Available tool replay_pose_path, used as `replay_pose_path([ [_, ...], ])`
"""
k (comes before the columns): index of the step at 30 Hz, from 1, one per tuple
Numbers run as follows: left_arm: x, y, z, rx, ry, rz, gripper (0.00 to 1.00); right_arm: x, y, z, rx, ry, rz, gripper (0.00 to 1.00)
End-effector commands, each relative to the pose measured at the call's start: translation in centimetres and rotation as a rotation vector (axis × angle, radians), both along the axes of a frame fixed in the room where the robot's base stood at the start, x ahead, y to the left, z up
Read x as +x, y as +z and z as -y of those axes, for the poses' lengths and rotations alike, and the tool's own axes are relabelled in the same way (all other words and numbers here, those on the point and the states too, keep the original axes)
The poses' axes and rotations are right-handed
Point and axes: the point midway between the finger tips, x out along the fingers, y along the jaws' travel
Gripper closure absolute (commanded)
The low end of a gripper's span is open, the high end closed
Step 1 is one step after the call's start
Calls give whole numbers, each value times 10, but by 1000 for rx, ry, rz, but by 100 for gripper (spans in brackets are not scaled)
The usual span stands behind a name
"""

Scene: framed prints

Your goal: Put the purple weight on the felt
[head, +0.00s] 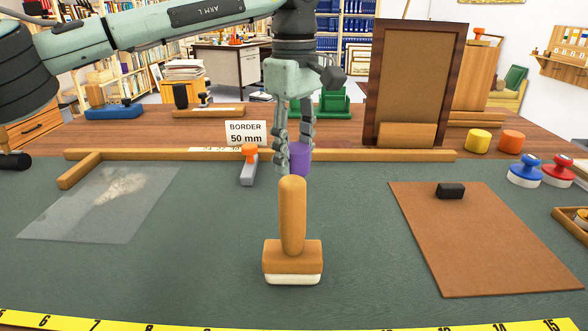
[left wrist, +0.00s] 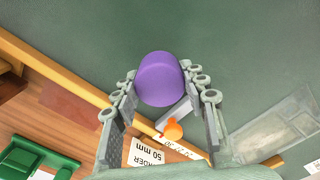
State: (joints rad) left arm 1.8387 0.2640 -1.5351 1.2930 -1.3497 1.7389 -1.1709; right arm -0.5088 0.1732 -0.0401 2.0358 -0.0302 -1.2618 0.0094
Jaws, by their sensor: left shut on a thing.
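The purple weight (head: 300,157) is a short cylinder between the fingers of my left gripper (head: 294,158). The left wrist view shows the weight (left wrist: 160,79) at the fingertips of the gripper (left wrist: 167,88), with a finger on each side. My left gripper is shut on it. I cannot tell whether its base touches the surface below. A dark green, felt-like surface (head: 350,240) covers the front of the table and lies beneath and around it. My right gripper is not in view.
A wooden-handled block (head: 291,215) stands in front of the weight. A long wooden strip (head: 380,154) runs behind it, with an orange-knobbed tool (head: 249,165) at its left. A brown sheet (head: 480,250) bears a black block (head: 450,190). A clear sheet (head: 70,215) lies left.

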Motion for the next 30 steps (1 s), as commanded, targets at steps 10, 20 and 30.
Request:
replay_pose_path([
  [10, 0, -35, -1, -3, 2, 3, 100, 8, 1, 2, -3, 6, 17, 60],
  [20, 0, -39, -1, -3, 2, 2, 100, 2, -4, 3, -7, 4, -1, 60],
  [30, 0, -40, -1, -1, 2, 0, 37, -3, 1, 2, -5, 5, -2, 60],
])
